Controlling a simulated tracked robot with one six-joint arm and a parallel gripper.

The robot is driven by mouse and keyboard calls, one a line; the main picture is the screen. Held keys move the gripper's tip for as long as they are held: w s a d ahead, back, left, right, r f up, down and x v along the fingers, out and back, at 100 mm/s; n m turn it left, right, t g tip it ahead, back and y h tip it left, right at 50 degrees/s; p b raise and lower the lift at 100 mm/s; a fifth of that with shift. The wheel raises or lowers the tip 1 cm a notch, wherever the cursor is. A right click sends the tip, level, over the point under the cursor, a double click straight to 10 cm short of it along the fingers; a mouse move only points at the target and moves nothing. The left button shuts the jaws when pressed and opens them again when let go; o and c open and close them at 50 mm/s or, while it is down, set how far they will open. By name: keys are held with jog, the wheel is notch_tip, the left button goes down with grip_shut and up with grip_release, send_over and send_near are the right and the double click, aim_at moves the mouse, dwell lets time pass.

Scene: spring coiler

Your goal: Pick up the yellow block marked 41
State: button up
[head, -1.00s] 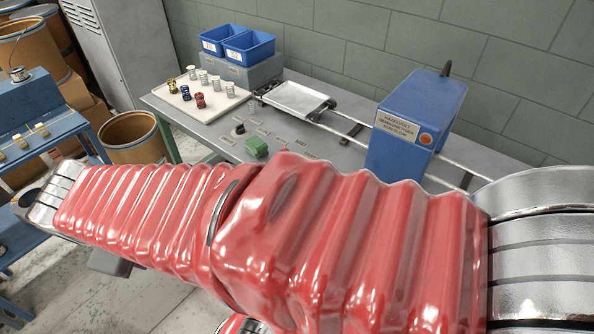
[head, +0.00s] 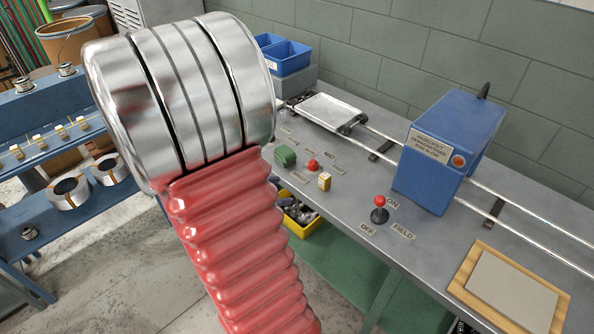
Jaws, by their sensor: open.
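Several small yellow blocks stand in a row on the blue cart at the left in the head view, among them a front one (head: 17,152), a middle one (head: 38,140) and a far one (head: 82,123). One more small yellow-tan block (head: 324,181) stands on the grey bench, right of a red knob. Any marks on these blocks are too small to read, so I cannot tell which is 41. My gripper is out of the picture; only my red-sleeved arm and its silver joint show, covering the middle left.
The blue cart (head: 60,105) also holds metal coils. A yellow bin (head: 299,212) sits below.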

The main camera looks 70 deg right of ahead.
aim_at(321, 181)
jog(key=s+d+f+n+h, duration=0.1)
jog(key=s+d+f+n, duration=0.1)
jog(key=d+f+n, duration=0.2)
jog(key=shift+s+d+f+g+h, duration=0.15)
jog(key=shift+d+f+g+h, duration=0.15)
jog(key=shift+d, duration=0.8)
jog(key=shift+x, duration=4.25)
jog(key=shift+s+d, duration=0.1)
jog(key=shift+x, duration=2.55)
jog(key=shift+c, duration=0.3)
jog(key=c, duration=1.1)
